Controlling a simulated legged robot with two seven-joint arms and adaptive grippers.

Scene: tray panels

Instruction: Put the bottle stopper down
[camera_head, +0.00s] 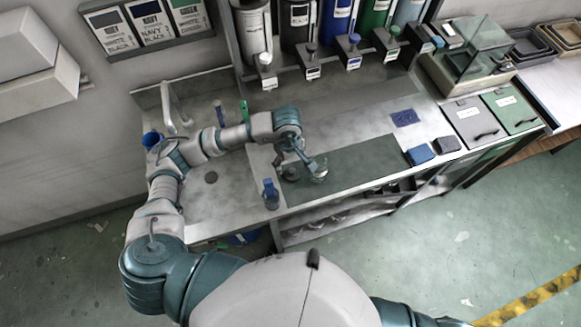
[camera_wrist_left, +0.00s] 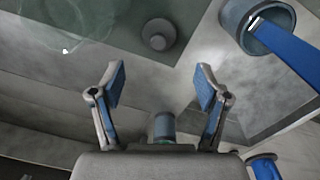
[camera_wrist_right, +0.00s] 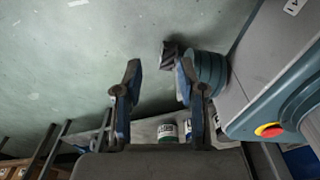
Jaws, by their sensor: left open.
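A small round grey stopper (camera_head: 291,173) rests on the dark green mat (camera_head: 365,160). It also shows near the top middle of the left wrist view (camera_wrist_left: 159,34), with bare space around it. A clear glass vessel (camera_head: 319,173) stands beside it on the mat and shows faintly in the left wrist view (camera_wrist_left: 65,25). My left gripper (camera_head: 299,158) is just above the stopper and vessel. Its fingers (camera_wrist_left: 160,85) are spread with nothing between them. My right gripper (camera_wrist_right: 158,78) points at the floor, fingers apart and empty; the head view does not show its fingers.
A blue cup with a blue handle (camera_head: 270,194) stands left of the mat at the counter's front edge; the left wrist view shows it too (camera_wrist_left: 232,22). A blue cloth (camera_head: 405,118) and blue blocks (camera_head: 420,154) lie to the right. Dispensers (camera_head: 300,25) line the back.

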